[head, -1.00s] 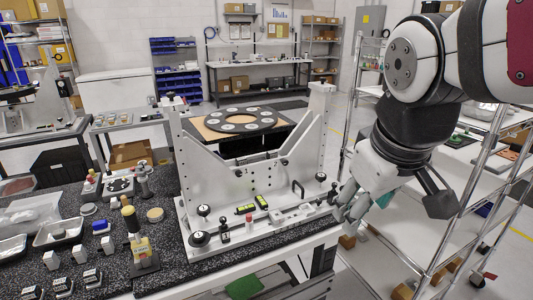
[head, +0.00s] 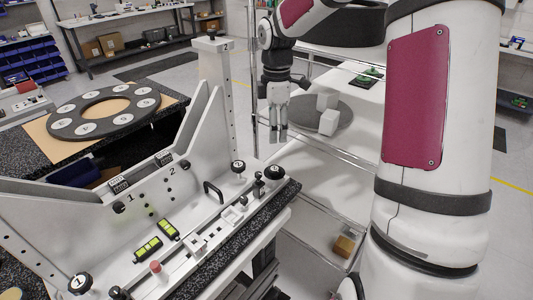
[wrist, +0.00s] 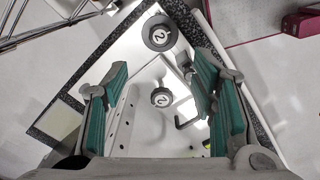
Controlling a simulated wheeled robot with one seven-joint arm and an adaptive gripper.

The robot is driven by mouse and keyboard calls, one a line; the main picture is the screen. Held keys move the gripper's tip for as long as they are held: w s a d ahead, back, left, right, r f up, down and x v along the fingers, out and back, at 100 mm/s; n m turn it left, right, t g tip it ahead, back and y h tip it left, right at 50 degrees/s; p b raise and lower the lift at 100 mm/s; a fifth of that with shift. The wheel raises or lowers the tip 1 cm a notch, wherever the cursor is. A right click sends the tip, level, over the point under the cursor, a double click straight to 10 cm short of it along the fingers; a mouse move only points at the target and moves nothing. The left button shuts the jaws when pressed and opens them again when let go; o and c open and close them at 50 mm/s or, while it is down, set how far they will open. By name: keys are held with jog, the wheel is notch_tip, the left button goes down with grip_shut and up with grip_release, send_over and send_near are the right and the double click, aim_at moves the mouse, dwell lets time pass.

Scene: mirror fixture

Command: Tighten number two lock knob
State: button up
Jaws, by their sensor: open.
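Two round black knobs with white "2" labels sit at the right end of the white fixture. One knob (head: 238,168) stands behind the handle's right side; the other (head: 274,172) is nearer the fixture's right corner. In the wrist view, one "2" knob (wrist: 160,32) lies above and beyond the fingertips, close to the fixture edge. The other "2" knob (wrist: 161,97) shows between the fingers, below them in depth. I cannot tell which is the lock knob. My gripper (head: 278,137) points down, open and empty, above the fixture's right end; its teal-padded fingers (wrist: 160,72) are apart.
A black handle (head: 213,192) and an upright post (head: 214,90) stand close to the knobs. A "1" knob (head: 80,283) is at the fixture's left end. A dark ring plate (head: 104,110) lies behind. A wire rack (head: 310,205) stands at right.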

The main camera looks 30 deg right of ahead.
aim_at(274, 168)
notch_tip(274, 168, down, 14)
jog(key=shift+r+p, duration=0.15)
jog(key=shift+p, duration=0.3)
jog(key=c, duration=1.1)
